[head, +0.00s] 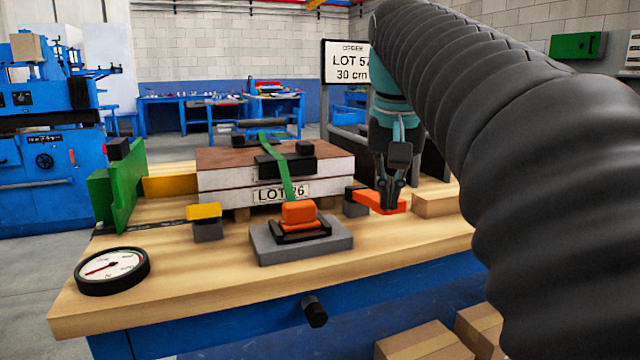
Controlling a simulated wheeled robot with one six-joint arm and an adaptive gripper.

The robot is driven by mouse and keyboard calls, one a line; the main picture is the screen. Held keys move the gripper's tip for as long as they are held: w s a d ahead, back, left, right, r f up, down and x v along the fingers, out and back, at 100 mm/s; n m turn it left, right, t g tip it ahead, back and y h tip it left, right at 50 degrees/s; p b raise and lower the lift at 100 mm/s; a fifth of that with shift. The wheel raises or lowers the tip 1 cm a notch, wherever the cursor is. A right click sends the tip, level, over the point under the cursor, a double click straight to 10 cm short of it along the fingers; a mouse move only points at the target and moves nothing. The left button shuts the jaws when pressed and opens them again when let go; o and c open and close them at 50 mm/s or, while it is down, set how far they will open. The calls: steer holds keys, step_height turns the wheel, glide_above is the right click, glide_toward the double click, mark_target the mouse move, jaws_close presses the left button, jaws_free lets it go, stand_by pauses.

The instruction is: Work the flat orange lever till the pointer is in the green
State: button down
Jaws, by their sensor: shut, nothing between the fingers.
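A flat orange lever (364,200) lies on the bench at the right of the strapped panel stack, by a dark block. My gripper (389,208) points down at the lever, its closed fingers overlapping it in view; I cannot tell if they touch. A round gauge (112,270) with a black rim lies at the bench's left front. Its red pointer lies toward the left of the white face, away from a small green mark at the upper right. An orange ratchet handle (299,212) sits on a grey base, with a green strap (286,183) running up from it.
The panel stack (330,172), labelled LOT 76, stands mid-bench. A green plate (118,190) and yellow bar (170,186) are at its left. A yellow-topped block (207,229) stands in front. A wooden block (436,205) is right of the lever. My arm hides the right side.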

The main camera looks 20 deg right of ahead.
steer(key=v, duration=0.7)
steer(key=shift+s+a, duration=0.1)
stand_by(1.3)
